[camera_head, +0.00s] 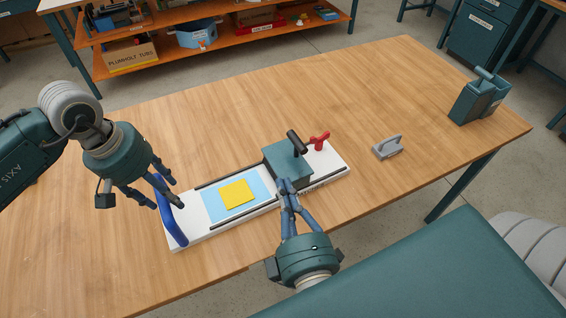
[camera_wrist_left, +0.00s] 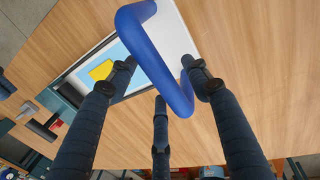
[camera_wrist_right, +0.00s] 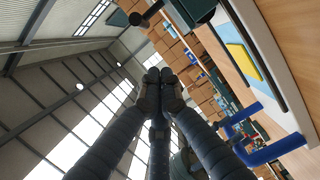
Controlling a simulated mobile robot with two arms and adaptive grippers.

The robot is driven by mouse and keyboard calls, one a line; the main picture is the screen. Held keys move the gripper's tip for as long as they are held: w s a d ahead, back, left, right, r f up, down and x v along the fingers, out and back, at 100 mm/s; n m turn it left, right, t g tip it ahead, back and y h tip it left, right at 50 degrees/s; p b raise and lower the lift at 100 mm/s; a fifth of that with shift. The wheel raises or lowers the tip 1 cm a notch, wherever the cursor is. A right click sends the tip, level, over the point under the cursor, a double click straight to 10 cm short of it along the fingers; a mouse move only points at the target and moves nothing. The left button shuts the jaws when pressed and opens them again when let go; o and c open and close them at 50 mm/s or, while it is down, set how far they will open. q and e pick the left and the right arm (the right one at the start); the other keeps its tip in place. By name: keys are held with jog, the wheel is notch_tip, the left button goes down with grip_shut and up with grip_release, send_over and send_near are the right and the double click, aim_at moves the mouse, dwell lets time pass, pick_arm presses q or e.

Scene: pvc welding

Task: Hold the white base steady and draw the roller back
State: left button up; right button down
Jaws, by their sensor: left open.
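The white base (camera_head: 186,236) lies on the table with a blue handle (camera_head: 172,220) at its left end. A teal roller carriage (camera_head: 289,162) with a black grip (camera_head: 297,142) sits toward its right end, over dark rails. A light blue sheet (camera_head: 211,207) with a yellow piece (camera_head: 238,194) lies between the rails. My left gripper (camera_head: 165,193) is open at the blue handle; in the left wrist view the handle (camera_wrist_left: 155,55) passes between its spread fingers. My right gripper (camera_head: 287,186) is at the carriage's near side, and its fingertips meet with nothing visible between them (camera_wrist_right: 160,78).
A red knob (camera_head: 320,141) stands on the base's right end. A grey handled block (camera_head: 388,146) and a teal container (camera_head: 478,97) stand further right. The far middle of the table is clear. Shelves (camera_head: 190,40) with boxes stand beyond the table.

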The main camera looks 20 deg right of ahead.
pick_arm(q)
jog(key=shift+w+a+r, duration=0.1)
jog(key=shift+a+r, duration=0.05)
jog(key=shift+r, duration=0.25)
notch_tip(320, 180, up, 11)
jog(key=a, duration=0.2)
